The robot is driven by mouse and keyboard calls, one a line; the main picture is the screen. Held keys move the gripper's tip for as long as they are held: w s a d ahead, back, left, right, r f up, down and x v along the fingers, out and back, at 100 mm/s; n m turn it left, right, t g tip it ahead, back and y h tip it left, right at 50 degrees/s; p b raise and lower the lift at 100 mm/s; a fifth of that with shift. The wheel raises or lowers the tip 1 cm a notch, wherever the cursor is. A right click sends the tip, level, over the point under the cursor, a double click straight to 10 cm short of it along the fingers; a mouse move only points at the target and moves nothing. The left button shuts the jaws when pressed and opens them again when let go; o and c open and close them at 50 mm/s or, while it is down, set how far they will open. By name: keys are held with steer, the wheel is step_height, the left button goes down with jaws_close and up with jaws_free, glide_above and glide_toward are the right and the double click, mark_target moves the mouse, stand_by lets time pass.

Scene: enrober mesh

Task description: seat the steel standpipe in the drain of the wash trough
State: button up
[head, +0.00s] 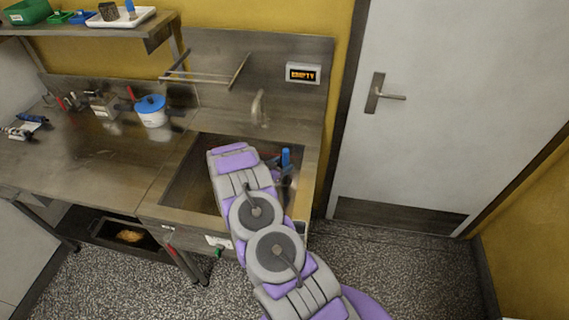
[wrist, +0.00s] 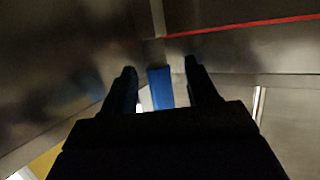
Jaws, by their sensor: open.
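The wash trough (head: 180,190) is a steel basin sunk into the bench, under my arm. A blue upright piece (head: 286,158) shows in it near the right wall. In the wrist view a blue piece (wrist: 160,88) stands between and beyond my two dark fingertips. It looks like the grip of the steel standpipe, but I cannot be sure. My gripper (wrist: 161,80) is open, with a finger on either side of the blue piece. I cannot tell if they touch it. My arm hides much of the basin in the head view. I cannot make out the drain.
A red line (wrist: 250,26) runs along the trough wall. A display (head: 303,73) behind the trough reads EMPTY. A faucet (head: 258,108) stands at the back of the basin. A white pot with a blue lid (head: 152,111) and tools sit on the bench to the left.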

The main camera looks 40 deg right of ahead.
steer(key=p+v, duration=0.1)
steer(key=v, duration=0.9)
steer(key=w+a+r+n+t+y, duration=0.35)
steer(key=w+a+r+y, duration=0.4)
steer(key=w+a, duration=0.4)
steer(key=s+a+r+n+t+y, duration=0.1)
steer(key=s+a+r+n+y, duration=0.2)
steer(key=a+r, duration=0.4)
steer(key=s+a+r+n+t+y, duration=0.1)
steer(key=s+a+r+n+y, duration=0.25)
steer(key=a, duration=0.65)
steer(key=s+a+r+n+g+y, duration=0.1)
steer(key=s+a+r+g+y, duration=0.15)
steer(key=s+r, duration=0.4)
steer(key=s+a+r+n+g+y, duration=0.1)
steer(key=s+a+r+n+g, duration=0.15)
steer(key=s, duration=0.65)
steer(key=s+d+r+g+h, duration=0.1)
steer(key=s+d, duration=0.1)
steer(key=s, duration=0.7)
steer(key=s+d+r+n+g+h, duration=0.1)
steer(key=s+d+g, duration=0.1)
steer(key=s, duration=0.8)
steer(key=s+d+r+g+h, duration=0.1)
steer(key=s+d, duration=0.3)
steer(key=s, duration=0.6)
steer(key=shift+s+d+r+n+g, duration=0.25)
steer(key=shift+r+n+g, duration=0.1)
steer(key=shift+g, duration=0.4)
steer(key=shift+h, duration=0.25)
